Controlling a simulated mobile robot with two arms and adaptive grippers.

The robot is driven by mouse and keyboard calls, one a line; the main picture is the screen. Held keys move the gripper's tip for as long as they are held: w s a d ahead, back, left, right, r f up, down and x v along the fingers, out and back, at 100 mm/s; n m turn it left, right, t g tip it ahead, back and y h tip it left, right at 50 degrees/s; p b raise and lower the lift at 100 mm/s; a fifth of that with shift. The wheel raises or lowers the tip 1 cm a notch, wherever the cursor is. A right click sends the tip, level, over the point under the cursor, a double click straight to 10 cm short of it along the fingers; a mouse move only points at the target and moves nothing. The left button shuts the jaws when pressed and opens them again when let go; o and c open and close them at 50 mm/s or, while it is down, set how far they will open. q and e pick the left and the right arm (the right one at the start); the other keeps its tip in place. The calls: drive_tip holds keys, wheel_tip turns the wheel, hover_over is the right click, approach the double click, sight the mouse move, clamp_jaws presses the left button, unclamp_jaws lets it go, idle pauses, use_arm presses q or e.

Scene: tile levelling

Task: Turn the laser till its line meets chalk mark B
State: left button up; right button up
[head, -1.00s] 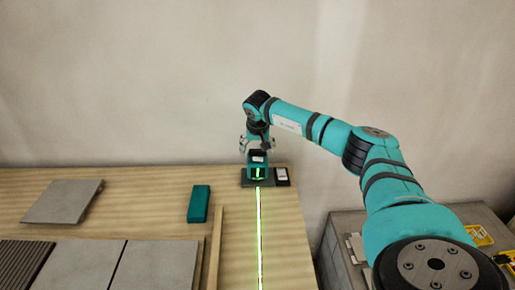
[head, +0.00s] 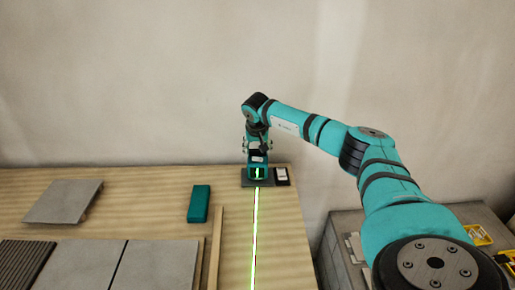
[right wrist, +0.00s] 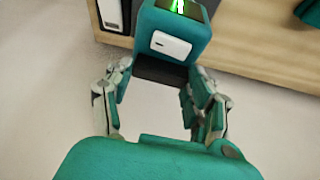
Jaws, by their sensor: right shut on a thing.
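The laser (head: 257,172) is a small teal block on a dark plate (head: 247,183) at the far right part of the table. Its green line (head: 255,225) runs from it down the table towards the bottom of the head view, leaning slightly left, with a thin red edge. My right gripper (head: 257,150) is shut on the laser from behind. In the right wrist view its fingers (right wrist: 158,75) stand on both sides of the laser (right wrist: 170,38), which has a white label. Chalk mark B cannot be made out. My left gripper is not in view.
A wooden strip (head: 215,250) lies left of the line. A teal block (head: 199,204), a loose grey tile (head: 63,202) and more tiles (head: 155,266) lie further left. A dark item with a white face (head: 282,175) sits right beside the laser. A grey cabinet (head: 340,232) stands right of the table.

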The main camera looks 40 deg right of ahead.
drive_tip(key=o, duration=1.2)
drive_tip(key=shift+r, duration=0.15)
drive_tip(key=v, duration=1.1)
drive_tip(key=shift+s+a+r, duration=0.1)
drive_tip(key=shift+a+r, duration=0.1)
drive_tip(key=shift+r, duration=0.15)
